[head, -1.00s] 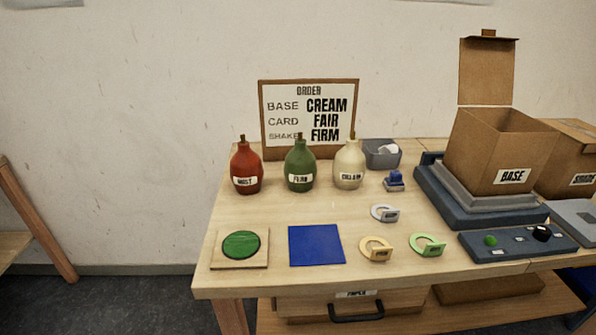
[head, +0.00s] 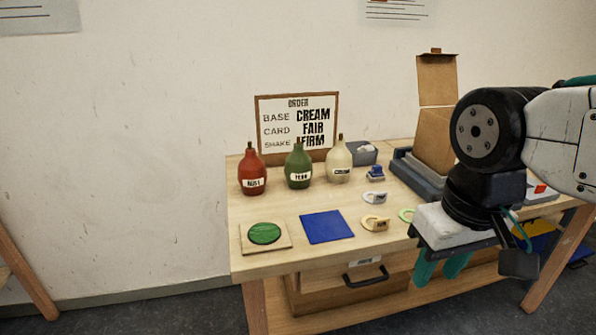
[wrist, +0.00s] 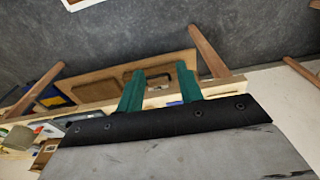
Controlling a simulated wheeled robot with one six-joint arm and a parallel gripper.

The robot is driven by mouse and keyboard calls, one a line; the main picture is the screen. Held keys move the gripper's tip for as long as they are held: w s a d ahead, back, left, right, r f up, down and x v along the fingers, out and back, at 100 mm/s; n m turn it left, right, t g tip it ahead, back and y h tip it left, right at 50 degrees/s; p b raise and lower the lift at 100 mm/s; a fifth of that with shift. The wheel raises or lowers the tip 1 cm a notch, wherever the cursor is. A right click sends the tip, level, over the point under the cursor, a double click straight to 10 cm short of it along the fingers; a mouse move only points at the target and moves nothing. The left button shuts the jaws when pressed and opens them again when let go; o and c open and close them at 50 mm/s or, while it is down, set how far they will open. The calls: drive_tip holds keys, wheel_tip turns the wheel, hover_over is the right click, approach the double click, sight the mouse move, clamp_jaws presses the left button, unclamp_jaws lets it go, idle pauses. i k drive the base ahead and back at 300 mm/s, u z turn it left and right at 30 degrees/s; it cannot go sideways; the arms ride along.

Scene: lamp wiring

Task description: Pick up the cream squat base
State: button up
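The cream squat base (head: 338,162) is a rounded bottle shape with a narrow neck and a white label. It stands upright near the back of the table, right of the green base (head: 298,167) and the red base (head: 251,172). My gripper (head: 440,268) hangs in front of the table's front edge, to the right of and well below the cream base, not touching it. Its two teal fingers are apart in the wrist view (wrist: 161,82), with nothing held between them. I cannot make out the cream base in the wrist view.
The order board (head: 297,122) stands behind the bases and reads cream, fair, firm. A blue square (head: 327,227), a green-disc pad (head: 264,234) and ring tags (head: 375,223) lie in front. A grey bin (head: 364,154) is right of the cream base. My arm hides part of the right side.

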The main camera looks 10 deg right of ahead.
sight(338, 166)
drive_tip(key=u, duration=0.05)
drive_tip(key=i, duration=1)
